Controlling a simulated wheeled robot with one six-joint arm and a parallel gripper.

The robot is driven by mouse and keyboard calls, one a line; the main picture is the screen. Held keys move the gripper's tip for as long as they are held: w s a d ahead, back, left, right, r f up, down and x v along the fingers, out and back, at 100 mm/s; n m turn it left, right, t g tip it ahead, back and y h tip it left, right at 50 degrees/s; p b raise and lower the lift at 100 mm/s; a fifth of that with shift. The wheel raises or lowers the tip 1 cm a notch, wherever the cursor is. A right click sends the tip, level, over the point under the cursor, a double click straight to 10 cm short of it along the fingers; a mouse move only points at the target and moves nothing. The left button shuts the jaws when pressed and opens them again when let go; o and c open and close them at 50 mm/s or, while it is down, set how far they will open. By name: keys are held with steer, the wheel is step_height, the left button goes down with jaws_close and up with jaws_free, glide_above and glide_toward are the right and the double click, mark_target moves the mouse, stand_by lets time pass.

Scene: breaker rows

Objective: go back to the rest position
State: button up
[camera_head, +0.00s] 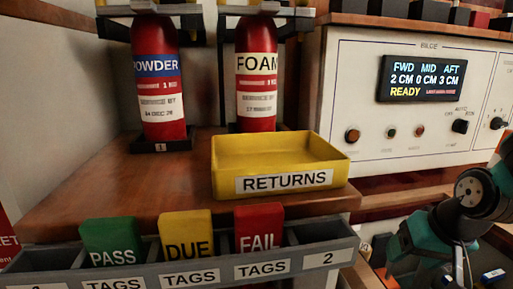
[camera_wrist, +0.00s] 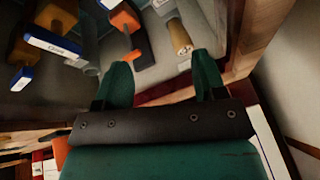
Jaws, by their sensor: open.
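My gripper (camera_wrist: 161,72) shows in the wrist view with its two green fingers apart and nothing between them. I cannot tell how far the fingers are from these. In the head view, part of my teal and black arm is at the lower right; my fingertips cannot be made out there.
A yellow RETURNS tray (camera_head: 225,180) stands empty on the wooden counter (camera_head: 90,190). Two red extinguishers, POWDER (camera_head: 160,120) and FOAM (camera_head: 257,112), stand behind. A white control panel (camera_head: 350,100) is at right.

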steer(key=s+a+r+n+g+y+p, duration=0.1)
steer(key=s+a+r+n+p, duration=0.3)
steer(key=r+p, duration=0.4)
steer(key=s+a+r+n+g+y+p, duration=0.15)
steer(key=s+a+r+p, duration=0.4)
steer(key=r, duration=0.55)
steer(key=s+a+r+n+g+p, duration=0.2)
steer(key=s+a+r+n+p, duration=0.25)
steer(key=r+p, duration=0.35)
step_height(320, 180, up, 37)
steer(key=p, duration=3.5)
steer(key=shift+w+a+r+m, duration=0.15)
steer(key=shift+a+m, duration=0.25)
steer(key=shift+a, duration=0.05)
